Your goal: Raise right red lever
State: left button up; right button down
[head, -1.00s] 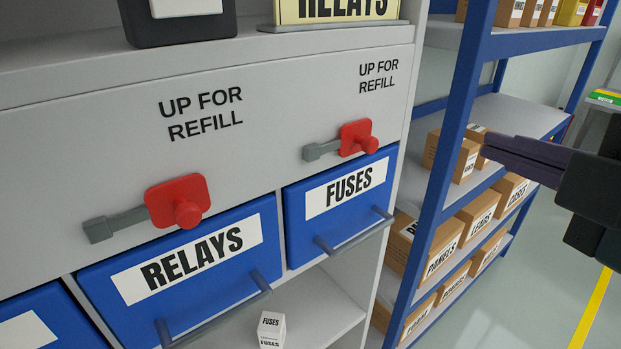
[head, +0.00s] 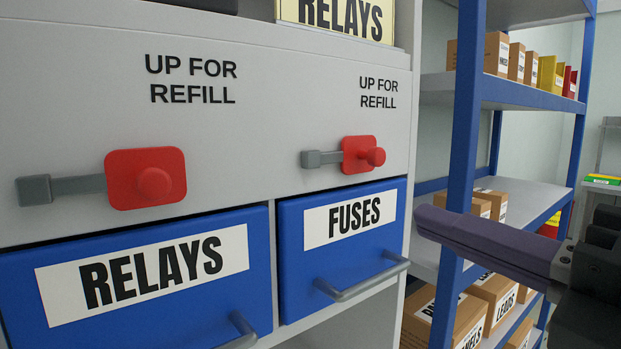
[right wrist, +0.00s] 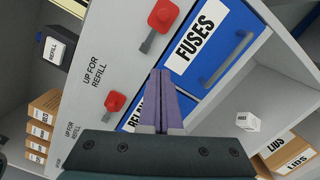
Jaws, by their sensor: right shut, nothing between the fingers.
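The right red lever (head: 357,155) is on the grey cabinet front above the blue FUSES drawer (head: 290,250). Its red plate with a round knob sits at the right end of a grey bar that lies level. It also shows at the top of the right wrist view (right wrist: 163,15). The left red lever (head: 145,178) sits level above the RELAYS drawer (head: 200,300). My right gripper (head: 424,218) is shut and empty, right of the FUSES drawer and lower than the right lever, apart from it. The closed fingers also show in the right wrist view (right wrist: 162,78). My left gripper is not in view.
A blue-framed shelf rack (head: 466,120) with cardboard boxes (head: 497,300) stands right of the cabinet, behind my right gripper. The drawer handle (head: 362,280) sticks out below the lever. The cabinet front around the right lever is clear.

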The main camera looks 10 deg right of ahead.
jog(key=p, duration=0.4)
send_near(349, 165)
jog(key=x, duration=0.2)
jog(key=a+x, duration=0.1)
jog(key=x, duration=0.1)
jog(key=shift+w+f, duration=0.15)
jog(key=shift+f, duration=0.1)
jog(key=shift+w+d+r, duration=0.2)
jog(key=shift+w+d, duration=0.05)
jog(key=shift+d, duration=0.2)
